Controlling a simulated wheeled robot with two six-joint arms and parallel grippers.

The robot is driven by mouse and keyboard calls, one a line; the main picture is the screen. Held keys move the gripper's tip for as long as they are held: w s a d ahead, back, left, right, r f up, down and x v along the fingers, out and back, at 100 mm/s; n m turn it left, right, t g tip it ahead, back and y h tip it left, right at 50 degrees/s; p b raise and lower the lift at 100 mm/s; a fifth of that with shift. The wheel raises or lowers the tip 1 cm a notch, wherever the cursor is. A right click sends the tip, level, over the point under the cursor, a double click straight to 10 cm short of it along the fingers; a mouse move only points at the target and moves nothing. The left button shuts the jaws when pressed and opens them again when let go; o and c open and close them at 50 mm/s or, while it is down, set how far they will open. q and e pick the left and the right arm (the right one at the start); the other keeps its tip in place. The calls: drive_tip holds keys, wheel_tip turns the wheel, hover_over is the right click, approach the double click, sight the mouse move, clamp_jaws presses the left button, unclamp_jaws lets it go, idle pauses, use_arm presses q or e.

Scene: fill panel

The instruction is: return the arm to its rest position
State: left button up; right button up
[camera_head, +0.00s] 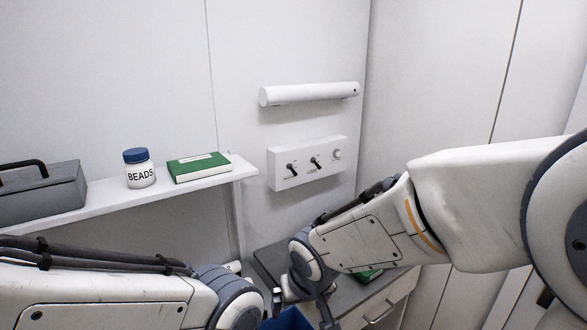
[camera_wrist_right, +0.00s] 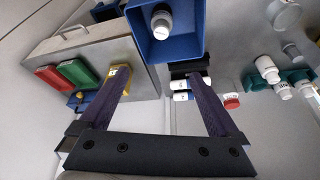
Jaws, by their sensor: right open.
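My right arm (camera_head: 365,240) reaches in from the right in the head view. It bends down at the wrist over the grey-topped cabinet (camera_head: 262,262). My right gripper shows in the right wrist view (camera_wrist_right: 157,82), with its two purple fingers spread wide and nothing between them. In the head view the gripper is mostly hidden below the wrist and cut by the bottom edge. My left arm (camera_head: 110,290) crosses the lower left of the head view, and its gripper is out of frame.
A blue bin (camera_wrist_right: 192,45) with a bottle (camera_wrist_right: 161,22) inside lies beyond the right fingers. A shelf (camera_head: 105,198) holds a grey toolbox (camera_head: 45,195), a BEADS jar (camera_head: 139,170) and a green book (camera_head: 199,167). A switch panel (camera_head: 308,162) is on the wall.

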drive_tip(key=shift+v, duration=1.15)
drive_tip(key=x, duration=1.1)
drive_tip(key=shift+f+b, duration=0.15)
drive_tip(key=shift+b, duration=0.25)
drive_tip(key=shift+r+p, duration=2.25)
drive_tip(key=shift+r, duration=0.75)
